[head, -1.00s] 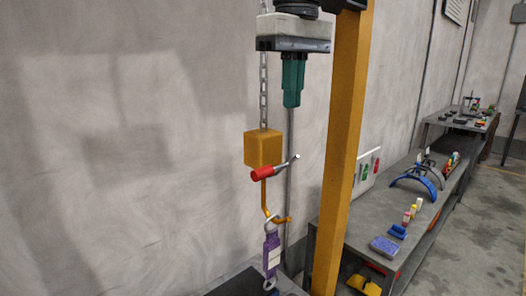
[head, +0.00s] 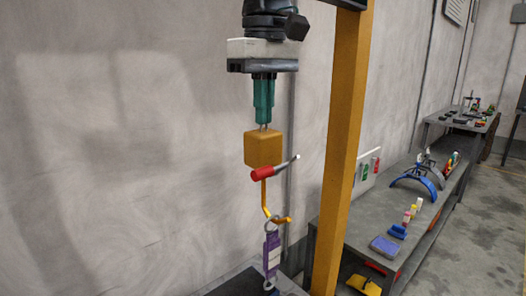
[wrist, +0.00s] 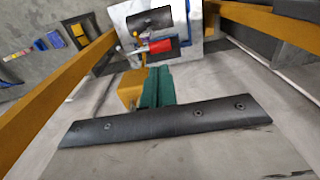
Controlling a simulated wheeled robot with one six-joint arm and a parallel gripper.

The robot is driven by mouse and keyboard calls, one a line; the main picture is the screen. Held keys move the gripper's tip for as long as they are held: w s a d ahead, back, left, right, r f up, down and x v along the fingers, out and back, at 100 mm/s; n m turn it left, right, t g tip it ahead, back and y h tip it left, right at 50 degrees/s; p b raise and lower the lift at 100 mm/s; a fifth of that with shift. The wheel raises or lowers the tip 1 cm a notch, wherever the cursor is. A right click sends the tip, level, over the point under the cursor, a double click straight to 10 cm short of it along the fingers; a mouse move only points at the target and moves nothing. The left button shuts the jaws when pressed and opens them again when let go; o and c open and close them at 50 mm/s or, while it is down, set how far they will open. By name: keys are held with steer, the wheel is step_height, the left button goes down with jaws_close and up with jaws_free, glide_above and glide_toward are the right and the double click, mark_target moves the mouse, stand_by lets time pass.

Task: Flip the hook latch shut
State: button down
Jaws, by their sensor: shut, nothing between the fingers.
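An orange block (head: 263,149) hangs with an orange hook (head: 266,205) below it. A latch lever with a red handle (head: 262,174) and a thin metal rod tilted up to the right crosses just under the block. The red handle also shows in the wrist view (wrist: 161,46). A ring (head: 272,226) hangs on the hook and carries a purple tag-like piece (head: 270,252). My gripper (head: 264,120), with teal fingers, is shut and empty, pointing down just above the block in the head view. In the wrist view its fingers (wrist: 158,86) are beside the block (wrist: 130,88). I cannot tell whether they touch it.
An orange post (head: 343,150) stands right of the hook, and a grey wall (head: 120,150) lies behind. A grey bench (head: 360,230) with small items is further right. A dark surface (head: 245,282) lies below the purple piece. Room left of the hook is free.

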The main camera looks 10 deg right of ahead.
mark_target(264, 169)
step_height(264, 169, down, 8)
steer(key=shift+w+f, duration=0.1)
stand_by(0.6)
steer(key=shift+s+t, duration=0.3)
